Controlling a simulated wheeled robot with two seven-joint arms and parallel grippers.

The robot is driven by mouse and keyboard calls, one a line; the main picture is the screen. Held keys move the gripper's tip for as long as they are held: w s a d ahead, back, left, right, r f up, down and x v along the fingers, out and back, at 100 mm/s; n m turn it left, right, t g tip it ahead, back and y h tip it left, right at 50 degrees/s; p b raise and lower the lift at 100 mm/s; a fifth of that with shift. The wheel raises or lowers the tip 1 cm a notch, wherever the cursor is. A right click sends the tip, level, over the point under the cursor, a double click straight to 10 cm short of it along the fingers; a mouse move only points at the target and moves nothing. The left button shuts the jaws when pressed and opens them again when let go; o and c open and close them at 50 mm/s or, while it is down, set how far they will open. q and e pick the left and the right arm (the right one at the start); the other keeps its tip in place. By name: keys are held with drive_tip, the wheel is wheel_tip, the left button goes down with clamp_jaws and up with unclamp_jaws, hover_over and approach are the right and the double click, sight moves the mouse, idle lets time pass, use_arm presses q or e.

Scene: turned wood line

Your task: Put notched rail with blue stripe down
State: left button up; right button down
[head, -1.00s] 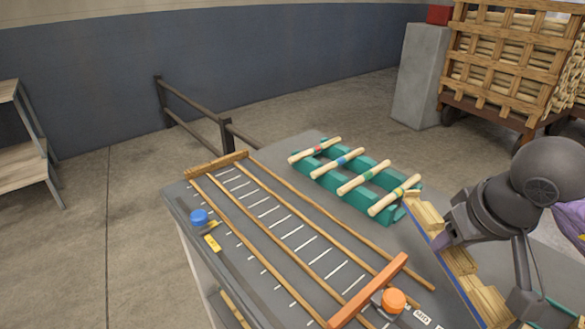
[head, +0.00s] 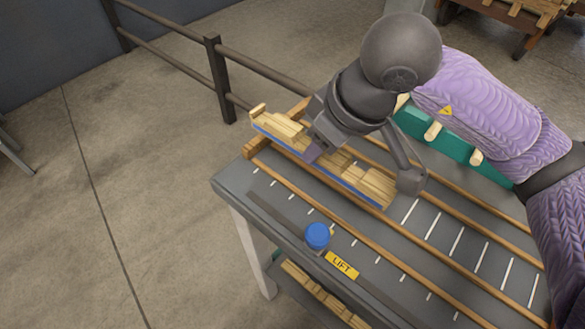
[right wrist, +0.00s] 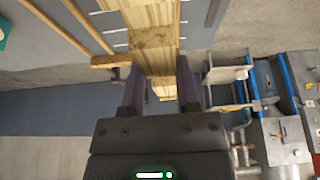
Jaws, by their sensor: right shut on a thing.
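The notched rail with the blue stripe (head: 347,178) is a pale wooden piece with raised blocks and a blue edge. It is over the far left end of the table, along the wooden guide strips. My right gripper (head: 312,152) is shut on it near its middle. In the right wrist view the rail (right wrist: 152,40) runs between the two fingers of my right gripper (right wrist: 160,88). I cannot tell whether the rail touches the strips beneath it. My left gripper is not in view.
The grey table (head: 300,230) has long wooden strips and white tick marks. A blue knob (head: 317,235) and a yellow LIFT label (head: 341,265) are at its near edge. A green rack (head: 440,137) with pale rods is partly hidden behind my arm. A dark railing (head: 217,75) stands beyond the table.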

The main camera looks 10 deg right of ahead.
sight(341, 158)
wheel_tip(341, 158, down, 8)
drive_tip(key=shift+s+d+r+b, duration=0.1)
drive_tip(key=shift+d+r+b, duration=0.1)
drive_tip(key=shift+b, duration=0.85)
drive_tip(key=shift+r, duration=0.15)
drive_tip(key=shift+c, duration=1.6)
unclamp_jaws()
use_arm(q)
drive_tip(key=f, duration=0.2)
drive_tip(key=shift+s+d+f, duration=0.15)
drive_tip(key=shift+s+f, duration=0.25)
use_arm(e)
drive_tip(key=p+v, duration=0.4)
drive_tip(key=v, duration=0.8)
drive_tip(key=shift+a, duration=0.15)
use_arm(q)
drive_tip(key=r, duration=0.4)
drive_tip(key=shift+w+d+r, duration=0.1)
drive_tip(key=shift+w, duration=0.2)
use_arm(e)
drive_tip(key=shift+s, duration=0.1)
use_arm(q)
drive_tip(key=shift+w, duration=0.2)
